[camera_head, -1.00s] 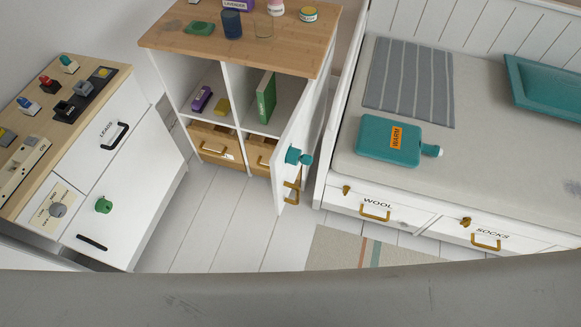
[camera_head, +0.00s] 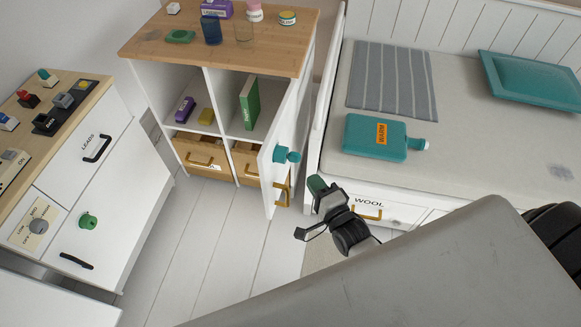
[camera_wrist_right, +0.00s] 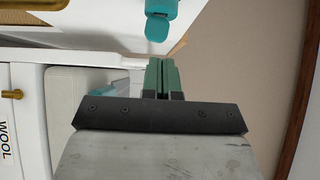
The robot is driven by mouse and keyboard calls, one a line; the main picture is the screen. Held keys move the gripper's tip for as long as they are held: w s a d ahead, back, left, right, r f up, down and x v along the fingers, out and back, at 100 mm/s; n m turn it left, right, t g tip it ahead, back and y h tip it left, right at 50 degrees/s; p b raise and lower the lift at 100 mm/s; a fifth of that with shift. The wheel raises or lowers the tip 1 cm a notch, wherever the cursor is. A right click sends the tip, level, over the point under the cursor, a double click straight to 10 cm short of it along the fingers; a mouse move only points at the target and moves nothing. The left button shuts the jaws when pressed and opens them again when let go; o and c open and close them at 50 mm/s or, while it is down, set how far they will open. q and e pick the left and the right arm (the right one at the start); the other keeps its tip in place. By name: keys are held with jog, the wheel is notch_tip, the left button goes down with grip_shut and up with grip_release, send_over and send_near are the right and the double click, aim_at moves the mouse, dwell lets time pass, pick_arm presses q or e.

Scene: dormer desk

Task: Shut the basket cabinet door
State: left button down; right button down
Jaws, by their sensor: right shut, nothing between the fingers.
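The basket cabinet (camera_head: 213,88) is white with a wooden top, open cubbies and wicker-coloured drawers below. Its white door (camera_head: 287,127) is swung open on the right side, seen at a steep angle. A teal knob (camera_head: 287,156) and a brass handle (camera_head: 284,190) are on the door. The knob also shows at the top of the right wrist view (camera_wrist_right: 160,20). My right gripper (camera_head: 316,186), with green fingertips, is right of the door's lower part, apart from the knob. Its fingers (camera_wrist_right: 162,72) are shut and empty. My left gripper is not in view.
The bed with the WOOL drawer (camera_head: 371,204) stands close on the right, leaving a narrow gap. A teal hot-water bottle (camera_head: 375,138) lies on the bed. The LEADS cabinet (camera_head: 110,180) stands at the left. White floorboards (camera_head: 215,240) in front are clear.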

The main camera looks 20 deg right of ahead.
aim_at(285, 159)
jog(key=w, duration=0.4)
jog(key=shift+a, duration=0.25)
jog(key=shift+w+a, duration=1.1)
jog(key=shift+a, duration=0.15)
jog(key=shift+w+a, duration=0.25)
jog(key=shift+a, duration=0.1)
